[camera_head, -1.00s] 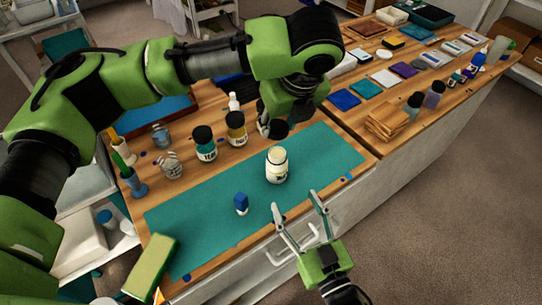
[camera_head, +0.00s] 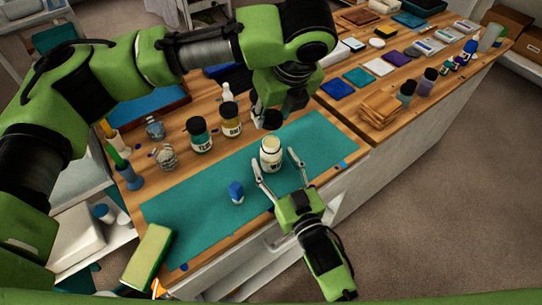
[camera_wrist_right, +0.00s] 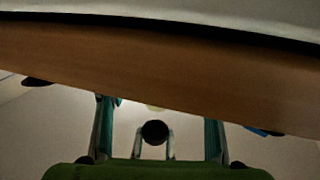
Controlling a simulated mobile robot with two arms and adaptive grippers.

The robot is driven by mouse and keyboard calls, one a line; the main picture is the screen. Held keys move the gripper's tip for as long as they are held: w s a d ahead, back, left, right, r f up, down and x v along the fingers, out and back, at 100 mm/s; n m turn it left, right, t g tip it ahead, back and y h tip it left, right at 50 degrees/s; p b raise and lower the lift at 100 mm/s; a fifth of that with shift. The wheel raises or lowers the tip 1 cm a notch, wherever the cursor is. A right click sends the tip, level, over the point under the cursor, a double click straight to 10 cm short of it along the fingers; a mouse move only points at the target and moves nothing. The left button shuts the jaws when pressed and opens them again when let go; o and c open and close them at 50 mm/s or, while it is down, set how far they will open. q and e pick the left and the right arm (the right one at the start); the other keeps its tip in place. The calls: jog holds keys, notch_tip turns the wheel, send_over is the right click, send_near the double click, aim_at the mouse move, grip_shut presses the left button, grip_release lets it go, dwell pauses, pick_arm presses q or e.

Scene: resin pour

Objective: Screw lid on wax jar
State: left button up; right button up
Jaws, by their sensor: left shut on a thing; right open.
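The wax jar (camera_head: 271,157), cream with a pale label, stands upright and without a lid on the teal mat (camera_head: 200,216) in the head view. My left gripper (camera_head: 267,112) is above the mat behind the jar, shut on a black lid (camera_head: 273,120), apart from the jar. My right gripper (camera_head: 275,160) is open, with its fingers reaching to either side of the jar from the front; I see no clear contact. In the right wrist view its fingers (camera_wrist_right: 160,125) are spread, and I cannot make out the jar there.
A small blue-capped bottle (camera_head: 236,192) stands on the mat left of the jar. Wooden pieces (camera_head: 380,108) lie on the right table.

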jog(key=shift+x, duration=0.75)
grip_shut()
pick_arm(q)
send_over(271, 142)
jog(key=s, duration=0.1)
jog(key=shift+d+f, duration=0.2)
jog(key=shift+f, duration=2.25)
jog(key=shift+f, duration=0.85)
jog(key=shift+f, duration=0.6)
